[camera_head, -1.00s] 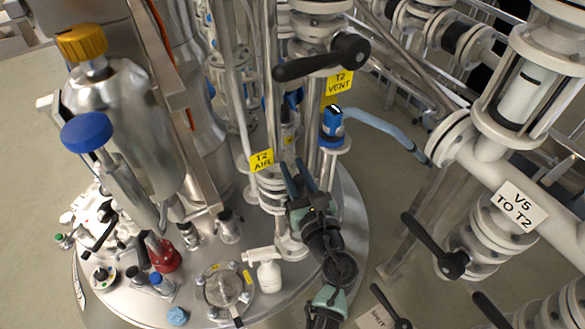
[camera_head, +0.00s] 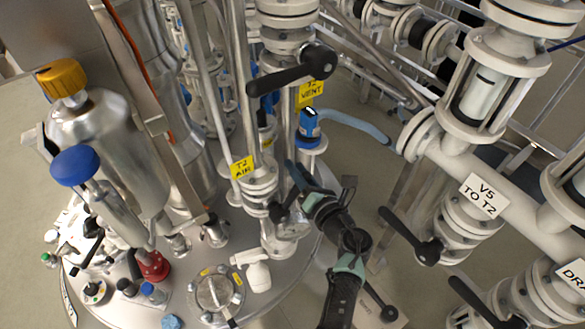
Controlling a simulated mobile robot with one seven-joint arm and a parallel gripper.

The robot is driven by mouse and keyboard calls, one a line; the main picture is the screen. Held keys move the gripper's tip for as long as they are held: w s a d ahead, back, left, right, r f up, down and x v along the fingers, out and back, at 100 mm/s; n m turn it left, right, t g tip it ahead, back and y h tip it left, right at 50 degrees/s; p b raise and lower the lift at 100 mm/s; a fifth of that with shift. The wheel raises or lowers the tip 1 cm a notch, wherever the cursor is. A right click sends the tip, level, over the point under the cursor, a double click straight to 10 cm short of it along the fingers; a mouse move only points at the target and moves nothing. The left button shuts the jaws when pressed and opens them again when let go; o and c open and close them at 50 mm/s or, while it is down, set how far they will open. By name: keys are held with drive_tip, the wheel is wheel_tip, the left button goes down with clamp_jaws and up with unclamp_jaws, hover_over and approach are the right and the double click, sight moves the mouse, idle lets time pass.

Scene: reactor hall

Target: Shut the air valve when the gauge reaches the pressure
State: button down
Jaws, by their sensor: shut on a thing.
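The yellow T2 AIR tag (camera_head: 242,167) hangs on a vertical pipe in the middle of the view. Just below and right of it is the white flanged air valve (camera_head: 259,190), with a dark handle (camera_head: 278,211) at its right side. My gripper (camera_head: 289,188), with teal and black fingers, reaches in from the lower right and is shut on this handle. The fingers and wrist hide much of the handle, so its exact angle is hard to tell. I cannot make out a pressure gauge or a reading.
The black T2 VENT lever (camera_head: 290,76) stands above my gripper, with a blue-capped fitting (camera_head: 310,125) and hose close by.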

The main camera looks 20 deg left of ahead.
drive_tip(key=shift+w+d+f, duration=0.2)
drive_tip(key=shift+w+d, duration=0.1)
drive_tip(key=shift+d, duration=0.05)
drive_tip(key=c, duration=0.7)
unclamp_jaws()
drive_tip(key=shift+s+a, duration=0.1)
drive_tip(key=shift+a, duration=0.05)
drive_tip(key=p+v, duration=0.1)
drive_tip(key=v, duration=1.2)
